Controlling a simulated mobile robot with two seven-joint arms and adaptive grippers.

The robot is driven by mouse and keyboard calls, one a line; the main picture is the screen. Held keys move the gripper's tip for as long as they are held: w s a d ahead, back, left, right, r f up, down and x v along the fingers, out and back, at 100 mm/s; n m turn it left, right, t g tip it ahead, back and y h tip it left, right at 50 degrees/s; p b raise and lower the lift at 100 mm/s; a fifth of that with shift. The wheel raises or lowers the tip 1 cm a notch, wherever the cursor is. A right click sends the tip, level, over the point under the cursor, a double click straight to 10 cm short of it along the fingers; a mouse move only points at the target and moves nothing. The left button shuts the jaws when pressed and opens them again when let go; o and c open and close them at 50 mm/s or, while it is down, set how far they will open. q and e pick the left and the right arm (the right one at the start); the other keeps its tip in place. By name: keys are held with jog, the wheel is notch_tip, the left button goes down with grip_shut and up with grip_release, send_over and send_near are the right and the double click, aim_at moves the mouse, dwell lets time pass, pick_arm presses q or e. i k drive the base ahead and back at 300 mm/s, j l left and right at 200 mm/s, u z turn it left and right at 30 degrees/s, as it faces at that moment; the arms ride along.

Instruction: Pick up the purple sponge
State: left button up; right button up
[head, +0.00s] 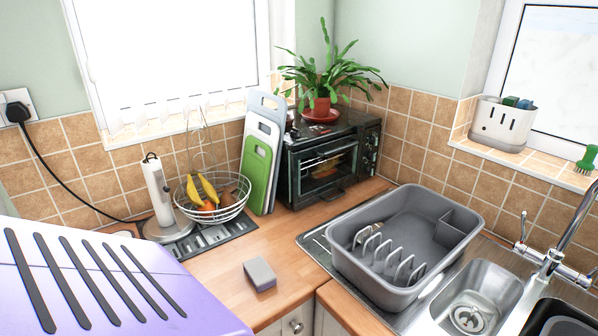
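A small block-shaped sponge (260,274) lies flat on the wooden worktop (215,277), near its front edge. It looks greyish with a faint purple tint, and its whole top is visible. No other sponge on the worktop is visible. Neither of my grippers is in the head view.
A large purple slotted object (120,285) fills the lower left. Behind the sponge are a wire fruit basket (213,200), chopping boards (260,160) and a toaster oven (330,155). A grey dish rack (400,245) and sink (480,300) stand right. Worktop around the sponge is clear.

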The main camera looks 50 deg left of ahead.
aim_at(263, 278)
jog(key=u, duration=1.3)
jog(key=k, duration=0.15)
